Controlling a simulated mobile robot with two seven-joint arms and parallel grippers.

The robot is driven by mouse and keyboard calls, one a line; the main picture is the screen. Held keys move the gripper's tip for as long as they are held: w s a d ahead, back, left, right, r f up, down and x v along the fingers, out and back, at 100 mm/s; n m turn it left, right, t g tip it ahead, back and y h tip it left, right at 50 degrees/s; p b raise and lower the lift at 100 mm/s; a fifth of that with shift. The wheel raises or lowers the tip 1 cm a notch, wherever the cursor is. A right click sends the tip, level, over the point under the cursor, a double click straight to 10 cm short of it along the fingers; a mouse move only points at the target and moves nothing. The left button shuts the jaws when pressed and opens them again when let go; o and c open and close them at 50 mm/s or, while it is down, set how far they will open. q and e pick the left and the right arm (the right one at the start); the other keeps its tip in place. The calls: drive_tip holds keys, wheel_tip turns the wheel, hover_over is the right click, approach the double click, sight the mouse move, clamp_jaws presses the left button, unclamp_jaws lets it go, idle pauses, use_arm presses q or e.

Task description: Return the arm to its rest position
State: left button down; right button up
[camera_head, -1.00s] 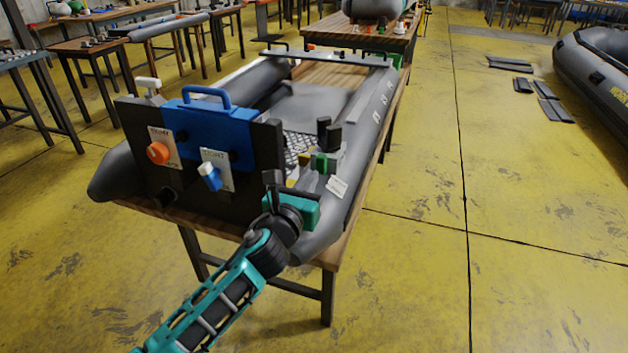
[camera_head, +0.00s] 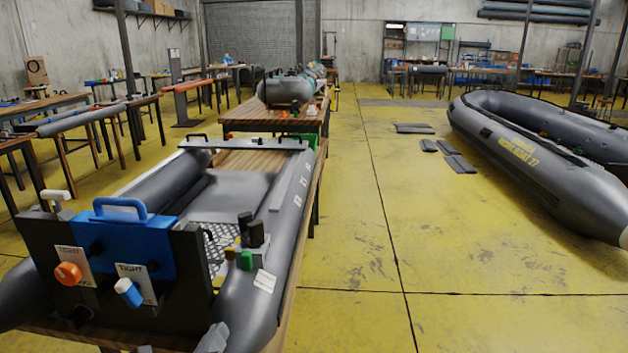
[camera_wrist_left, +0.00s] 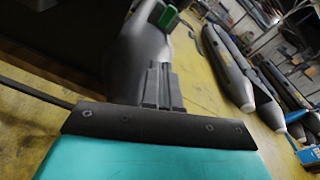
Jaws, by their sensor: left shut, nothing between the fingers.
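My left gripper (camera_head: 213,338) shows only as a small grey tip at the bottom edge of the head view, by the rear of the grey inflatable boat (camera_head: 285,225). Most of my left arm is out of that view. In the left wrist view the grey fingers (camera_wrist_left: 162,85) are together and empty, above the teal gripper body (camera_wrist_left: 150,160). A grey boat tube (camera_wrist_left: 140,55) shows just beyond them; I cannot tell whether they touch it. My right gripper is not in view.
The boat lies on a wooden table (camera_head: 291,300). Its dark transom carries a blue handled box (camera_head: 135,245), an orange knob (camera_head: 68,273) and a blue-white knob (camera_head: 129,292). Another boat (camera_head: 540,165) lies at right. Yellow floor (camera_head: 350,310) right of the table is clear.

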use_arm(q)
drive_tip(key=s+f+n+g+p, duration=0.2)
drive_tip(key=s+n, duration=0.3)
drive_tip(key=n, duration=0.4)
drive_tip(key=s+f+n+g+p, duration=0.2)
drive_tip(key=s+n, duration=0.3)
drive_tip(key=n, duration=0.5)
drive_tip(key=s+f+n+g+h+p, duration=0.1)
drive_tip(key=s+f+n+g+p, duration=0.1)
drive_tip(key=n, duration=0.8)
drive_tip(key=s+f+p, duration=0.1)
drive_tip(key=s+p, duration=0.1)
drive_tip(key=s, duration=0.1)
drive_tip(key=shift+d+p, duration=0.3)
drive_tip(key=shift+d, duration=0.1)
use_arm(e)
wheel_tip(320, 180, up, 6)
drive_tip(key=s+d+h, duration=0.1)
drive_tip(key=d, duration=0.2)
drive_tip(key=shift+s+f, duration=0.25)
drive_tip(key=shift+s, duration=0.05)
use_arm(q)
drive_tip(key=shift+s, duration=0.1)
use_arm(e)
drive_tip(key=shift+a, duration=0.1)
